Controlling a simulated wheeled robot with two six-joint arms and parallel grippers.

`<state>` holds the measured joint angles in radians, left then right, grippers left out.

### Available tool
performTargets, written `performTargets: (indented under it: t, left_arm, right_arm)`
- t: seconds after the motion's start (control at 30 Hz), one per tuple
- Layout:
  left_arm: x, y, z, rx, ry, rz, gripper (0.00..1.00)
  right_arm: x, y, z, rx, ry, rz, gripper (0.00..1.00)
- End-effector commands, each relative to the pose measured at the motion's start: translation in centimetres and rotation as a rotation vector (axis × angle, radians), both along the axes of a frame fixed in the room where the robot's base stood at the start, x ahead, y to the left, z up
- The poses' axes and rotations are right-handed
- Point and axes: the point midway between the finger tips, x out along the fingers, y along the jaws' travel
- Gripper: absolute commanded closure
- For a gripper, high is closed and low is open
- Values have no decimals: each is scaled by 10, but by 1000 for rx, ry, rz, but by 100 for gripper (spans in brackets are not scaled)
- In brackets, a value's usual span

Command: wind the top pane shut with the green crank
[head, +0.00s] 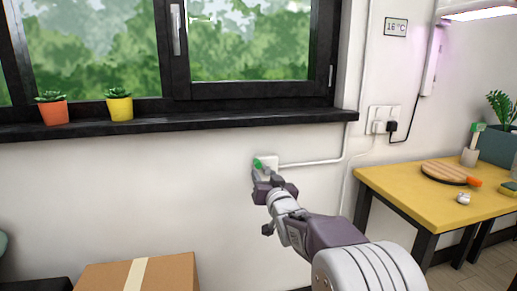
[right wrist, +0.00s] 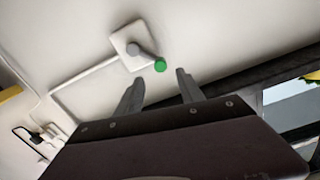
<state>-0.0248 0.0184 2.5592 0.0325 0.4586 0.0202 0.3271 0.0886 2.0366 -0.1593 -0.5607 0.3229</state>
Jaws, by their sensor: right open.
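The crank sits on a white wall box (head: 271,161) below the window sill. Its green knob (head: 258,164) shows just beyond my right gripper (head: 263,181). In the right wrist view, the green knob (right wrist: 160,65) is on the end of a short grey crank arm (right wrist: 143,50) on the white plate (right wrist: 123,40). My right gripper (right wrist: 160,92) is open, its fingers empty, with the knob a little ahead of the gap between them and apart from both. The window (head: 250,45) has a black frame; its upper part, with any top pane, is out of view. My left gripper is not in view.
A black sill (head: 220,123) runs above the crank, with orange (head: 54,112) and yellow (head: 120,108) plant pots. A white conduit (head: 310,162) leads right from the box. A cardboard box (head: 175,275) stands below left. A yellow table (head: 405,197) stands at right.

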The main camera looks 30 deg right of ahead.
Motion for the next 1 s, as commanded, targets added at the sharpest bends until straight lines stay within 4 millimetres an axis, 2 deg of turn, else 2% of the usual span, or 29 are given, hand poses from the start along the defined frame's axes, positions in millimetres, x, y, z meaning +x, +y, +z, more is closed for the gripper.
performTargets:
  t: [0.17, 0.23, 0.5, 0.63, 0.8, 1.0]
  left_arm:
    - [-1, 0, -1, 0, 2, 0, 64]
    - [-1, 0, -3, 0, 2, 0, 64]
    - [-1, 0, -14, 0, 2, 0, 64]
    - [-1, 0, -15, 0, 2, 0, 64]
    - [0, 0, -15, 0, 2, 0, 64]
    - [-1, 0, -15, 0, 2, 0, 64]
  right_arm:
    - [2, 0, -1, -2, 2, 1, 55]
    - [9, -2, -1, -4, 2, 2, 55]
    - [63, -15, -2, -6, 1, 2, 55]
    - [80, -19, 0, -6, 1, 2, 55]
    - [89, -21, 1, -6, 1, 2, 55]
    - [89, -21, 1, -6, 2, 2, 55]
